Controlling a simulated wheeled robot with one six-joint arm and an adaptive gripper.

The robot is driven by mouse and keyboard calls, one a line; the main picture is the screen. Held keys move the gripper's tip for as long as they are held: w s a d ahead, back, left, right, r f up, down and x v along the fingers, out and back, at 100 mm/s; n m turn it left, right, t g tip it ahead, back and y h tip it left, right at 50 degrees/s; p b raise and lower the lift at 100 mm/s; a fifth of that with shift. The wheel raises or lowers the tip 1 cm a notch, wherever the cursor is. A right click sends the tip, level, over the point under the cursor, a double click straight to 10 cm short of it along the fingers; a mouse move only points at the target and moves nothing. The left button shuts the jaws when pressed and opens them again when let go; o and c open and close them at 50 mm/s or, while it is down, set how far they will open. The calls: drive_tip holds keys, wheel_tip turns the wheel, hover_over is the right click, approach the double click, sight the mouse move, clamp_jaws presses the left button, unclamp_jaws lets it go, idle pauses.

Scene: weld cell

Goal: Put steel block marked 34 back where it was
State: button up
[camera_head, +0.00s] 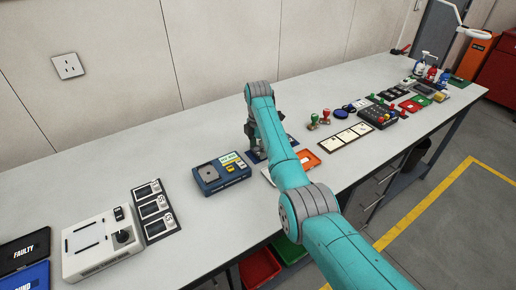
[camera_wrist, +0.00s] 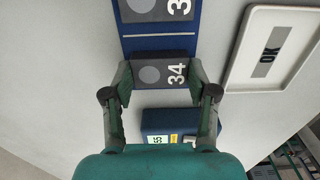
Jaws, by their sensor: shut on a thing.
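The steel block marked 34 (camera_wrist: 150,76) is dark grey with a lighter round spot and white digits. My gripper (camera_wrist: 162,78) is shut on it, one finger on each side. The block is at the near end of a blue holder (camera_wrist: 158,44) with a white line across it; I cannot tell whether it rests on it. Another grey block (camera_wrist: 148,8), its number cut off by the frame edge, is on the holder's far part. In the head view my gripper (camera_head: 252,140) is over the bench, mostly hidden by my arm, and the block cannot be made out.
A white tray marked OK (camera_wrist: 238,78) is to the right in the wrist view. A blue device with a display (camera_head: 220,173) stands left of my gripper. An orange tray (camera_head: 309,159) is to its right. The bench (camera_head: 120,170) behind the device is clear.

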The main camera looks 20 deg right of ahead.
sight(258, 150)
drive_tip(key=o, duration=1.4)
drive_tip(key=shift+f, duration=0.1)
wheel_tip(258, 150, up, 12)
